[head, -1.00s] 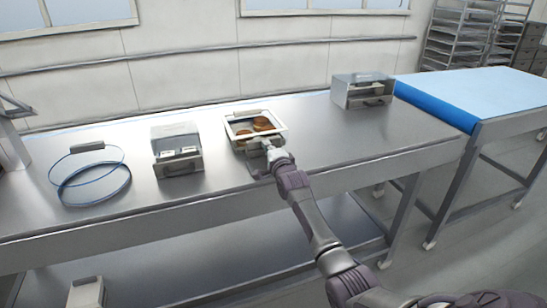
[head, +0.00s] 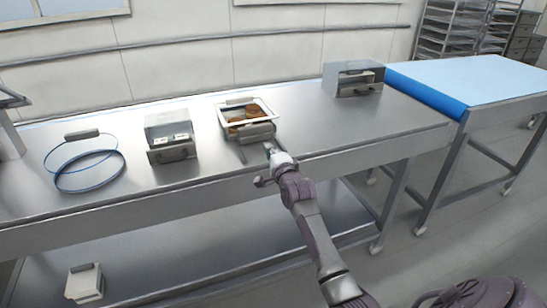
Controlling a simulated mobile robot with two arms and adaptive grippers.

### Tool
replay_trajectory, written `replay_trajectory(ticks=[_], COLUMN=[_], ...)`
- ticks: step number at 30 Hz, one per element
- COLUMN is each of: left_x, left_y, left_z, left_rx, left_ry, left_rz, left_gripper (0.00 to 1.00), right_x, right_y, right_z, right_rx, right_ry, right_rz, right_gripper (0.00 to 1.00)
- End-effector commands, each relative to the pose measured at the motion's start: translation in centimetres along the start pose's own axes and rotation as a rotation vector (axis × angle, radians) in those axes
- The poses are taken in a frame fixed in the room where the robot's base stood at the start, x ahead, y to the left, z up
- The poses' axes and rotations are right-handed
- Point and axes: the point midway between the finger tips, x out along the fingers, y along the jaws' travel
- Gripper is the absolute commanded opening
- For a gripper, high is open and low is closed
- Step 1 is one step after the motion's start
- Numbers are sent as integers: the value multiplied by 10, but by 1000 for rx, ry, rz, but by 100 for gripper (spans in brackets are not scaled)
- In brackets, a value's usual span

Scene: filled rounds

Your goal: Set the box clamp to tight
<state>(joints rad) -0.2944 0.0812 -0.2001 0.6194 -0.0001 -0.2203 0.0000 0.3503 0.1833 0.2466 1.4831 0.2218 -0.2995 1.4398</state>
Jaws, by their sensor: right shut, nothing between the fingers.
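An open box (head: 272,107) with a pale rim stands on the steel table, with several brown rounds (head: 254,111) in it. A grey bar-like part (head: 258,131) shows at its front side; I take it for the clamp, but its setting is too small to read. My right gripper (head: 268,147) is shut and empty just in front of the box, near the table's front edge. It appears apart from the grey part. My left gripper is out of view.
Another grey unit (head: 350,70) is at the back right. Steel table (head: 330,135) is bare between. A small pale bin (head: 84,282) sits on the lower shelf.

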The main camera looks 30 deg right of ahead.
Motion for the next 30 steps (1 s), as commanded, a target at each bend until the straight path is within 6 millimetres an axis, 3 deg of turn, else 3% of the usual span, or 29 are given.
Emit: replay_trajectory(ticks=[3,9,26,30], left_x=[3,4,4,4], left_y=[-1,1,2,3], left_z=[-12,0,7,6], left_rx=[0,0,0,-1], left_ry=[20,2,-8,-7], left_rz=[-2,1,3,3], left_gripper=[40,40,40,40], right_x=[-19,-35,-36,-37], right_y=[2,0,0,16], right_z=[0,0,0,3], right_rx=[2,1,0,-26], right_ry=[-1,0,0,-6], right_rz=[0,0,0,28], right_gripper=[0,0,0,0])
